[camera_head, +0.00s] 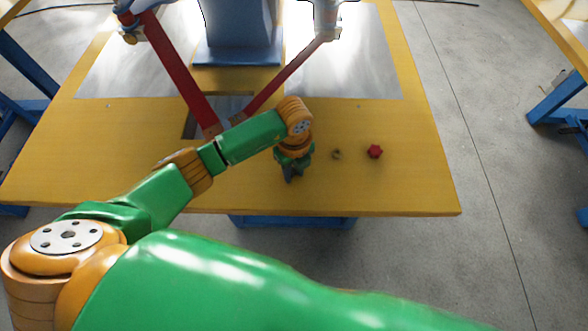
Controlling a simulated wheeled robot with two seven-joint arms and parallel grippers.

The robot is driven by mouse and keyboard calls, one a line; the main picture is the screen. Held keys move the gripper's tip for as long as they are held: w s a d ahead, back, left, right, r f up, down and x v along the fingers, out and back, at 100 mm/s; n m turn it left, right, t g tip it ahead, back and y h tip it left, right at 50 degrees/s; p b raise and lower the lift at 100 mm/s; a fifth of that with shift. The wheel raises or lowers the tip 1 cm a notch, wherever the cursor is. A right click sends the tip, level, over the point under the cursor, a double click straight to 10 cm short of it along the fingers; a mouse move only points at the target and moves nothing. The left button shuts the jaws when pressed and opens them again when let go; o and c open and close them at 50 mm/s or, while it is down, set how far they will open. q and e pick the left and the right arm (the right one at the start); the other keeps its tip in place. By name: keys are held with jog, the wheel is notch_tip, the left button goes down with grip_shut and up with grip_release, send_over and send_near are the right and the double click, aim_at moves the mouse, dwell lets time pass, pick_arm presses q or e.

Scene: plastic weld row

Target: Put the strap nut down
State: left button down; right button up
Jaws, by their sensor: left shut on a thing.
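From this height I cannot tell whether the nut touches the table. My right gripper is not in view.
A small brass-coloured piece (336,154) and a red knob (375,151) lie right of the gripper. Behind stands a blue-grey machine (240,40) with red arms (180,75). The table's front right is clear. Other tables stand at both sides.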

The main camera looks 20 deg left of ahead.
aim_at(294, 175)
pick_arm(q)
jog(key=shift+f, duration=0.15)
jog(key=c, duration=0.6)
grip_release()
jog(key=shift+r, duration=0.35)
notch_tip(294, 175, up, 12)
jog(key=shift+f, duration=0.15)
